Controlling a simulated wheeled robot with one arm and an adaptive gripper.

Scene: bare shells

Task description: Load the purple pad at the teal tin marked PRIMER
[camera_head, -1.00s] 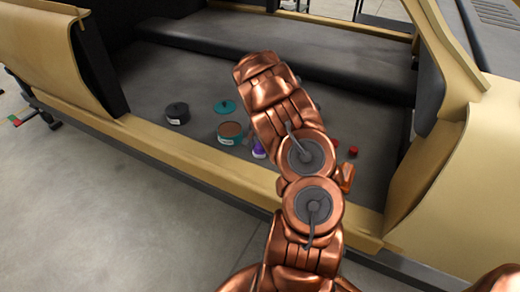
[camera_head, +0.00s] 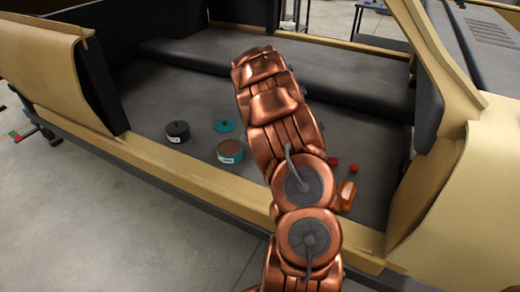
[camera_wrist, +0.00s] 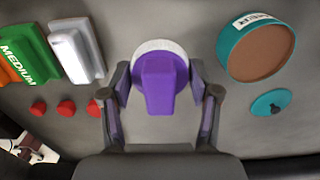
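The purple pad (camera_wrist: 163,84) has a block-like purple grip and a white round base, and shows in the wrist view between the fingers of my gripper (camera_wrist: 160,84). The fingers are apart, one on each side of the purple grip, with narrow gaps showing beside it. In the head view, my arm hides the pad and the gripper. The teal tin (camera_wrist: 232,50) has a white label, partly readable as PRIMER, and brown contents. It stands open to the right of the pad in the wrist view, and on the vehicle floor in the head view (camera_head: 230,157).
A teal lid (camera_wrist: 271,102) lies by the tin. A dark tin (camera_head: 177,131) stands farther left. Several red caps (camera_wrist: 66,107), a white block (camera_wrist: 77,50) and a green block marked MEDIUM (camera_wrist: 25,50) lie left in the wrist view. The tan sill (camera_head: 190,187) edges the floor.

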